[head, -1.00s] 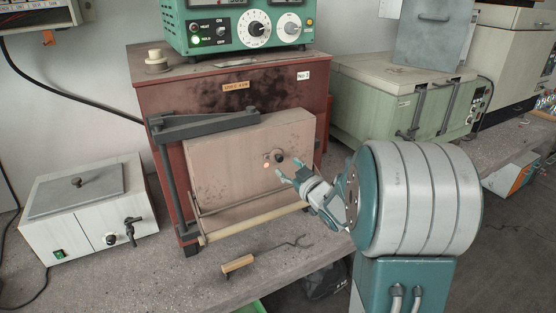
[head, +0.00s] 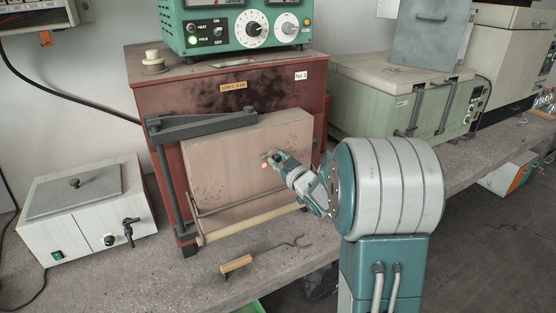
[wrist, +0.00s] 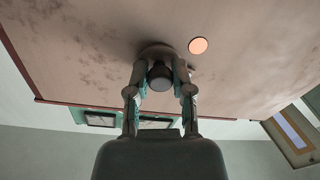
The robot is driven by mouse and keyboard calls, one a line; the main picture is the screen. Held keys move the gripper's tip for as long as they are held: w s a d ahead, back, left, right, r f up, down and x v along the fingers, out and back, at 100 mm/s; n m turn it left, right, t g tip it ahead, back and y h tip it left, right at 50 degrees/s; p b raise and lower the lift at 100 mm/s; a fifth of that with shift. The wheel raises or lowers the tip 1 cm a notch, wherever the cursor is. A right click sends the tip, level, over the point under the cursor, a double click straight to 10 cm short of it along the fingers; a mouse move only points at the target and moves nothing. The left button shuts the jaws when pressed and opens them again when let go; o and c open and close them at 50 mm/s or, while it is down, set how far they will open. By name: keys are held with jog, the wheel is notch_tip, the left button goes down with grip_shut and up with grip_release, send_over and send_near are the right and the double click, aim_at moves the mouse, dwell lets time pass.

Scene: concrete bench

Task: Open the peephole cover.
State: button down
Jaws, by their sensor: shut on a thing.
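The furnace door (head: 235,165) is a sooty, pinkish-brown slab on the front of the red-brown furnace (head: 185,105). A small glowing orange round spot (head: 264,165) shows on the door, and it shows as a full disc in the wrist view (wrist: 198,45). Close beside it, a dark round knob (wrist: 160,76) stands out from a roundish base on the door, apparently the peephole cover. My gripper (head: 274,161) is at the door. In the wrist view its two fingers (wrist: 160,82) are shut on the knob, one on each side. In the head view the gripper mostly hides the knob.
A wooden-handled hook (head: 237,264) lies on the concrete bench (head: 190,285) in front of the furnace. A dark bar frame (head: 170,190) runs along the door's left, and a pale rod (head: 240,226) along its bottom. A white box (head: 85,235) stands left, a green chest (head: 385,95) right.

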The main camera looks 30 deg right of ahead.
jog(key=shift+r, duration=0.1)
jog(key=shift+r+n, duration=0.2)
jog(key=shift+n, duration=0.6)
jog(key=shift+r+n, duration=0.2)
jog(key=shift+n, duration=0.6)
jog(key=shift+c, duration=2.4)
grip_release()
jog(key=shift+w+a, duration=0.15)
jog(key=s+d, duration=0.1)
jog(key=s, duration=1.1)
